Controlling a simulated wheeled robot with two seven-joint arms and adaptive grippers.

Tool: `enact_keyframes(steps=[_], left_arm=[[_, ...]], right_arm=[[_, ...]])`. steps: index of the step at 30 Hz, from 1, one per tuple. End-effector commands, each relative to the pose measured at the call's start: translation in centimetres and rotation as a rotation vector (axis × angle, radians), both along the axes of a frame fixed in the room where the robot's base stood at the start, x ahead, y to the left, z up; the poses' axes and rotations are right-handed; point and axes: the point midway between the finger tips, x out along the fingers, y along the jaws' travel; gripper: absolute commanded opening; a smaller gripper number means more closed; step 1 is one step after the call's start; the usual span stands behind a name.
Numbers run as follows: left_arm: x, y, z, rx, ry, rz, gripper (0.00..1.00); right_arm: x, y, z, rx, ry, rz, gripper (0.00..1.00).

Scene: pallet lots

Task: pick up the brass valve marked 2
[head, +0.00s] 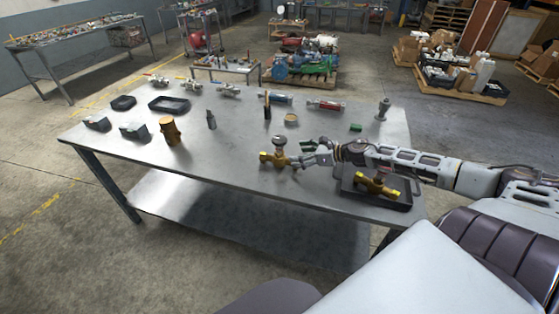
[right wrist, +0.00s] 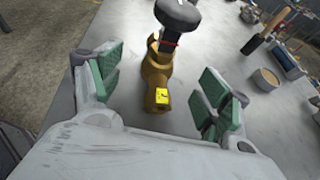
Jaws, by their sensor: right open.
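A brass valve (head: 275,159) with a dark round handwheel stands on the steel table. In the right wrist view the same valve (right wrist: 155,78) lies between and just beyond my fingers, with a yellow tag on its near end; the mark on the tag is too small to read surely. My right gripper (head: 308,153) is open, reaching in from the right, close beside the valve; in the wrist view its green-padded fingers (right wrist: 160,90) are apart with nothing held. A second brass valve (head: 377,184) lies in a dark tray (head: 349,197) at the table's right. My left gripper is out of view.
The steel table (head: 225,172) also bears a brown cylinder (head: 171,131), a dark bottle (head: 211,120), a round tin (head: 291,120) and a red cylinder (head: 325,104). Black trays (head: 169,104) and several valves stand toward the back left. Table front left of the valve is clear.

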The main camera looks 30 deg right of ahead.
Motion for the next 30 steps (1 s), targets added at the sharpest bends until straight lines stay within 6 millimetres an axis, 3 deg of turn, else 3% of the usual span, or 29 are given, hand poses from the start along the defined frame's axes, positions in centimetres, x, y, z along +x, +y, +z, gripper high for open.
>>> enact_keyframes(steps=[30], left_arm=[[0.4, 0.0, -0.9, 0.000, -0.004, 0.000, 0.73]], right_arm=[[2.4, 1.3, -1.1, 0.000, -0.001, -0.002, 0.77]])
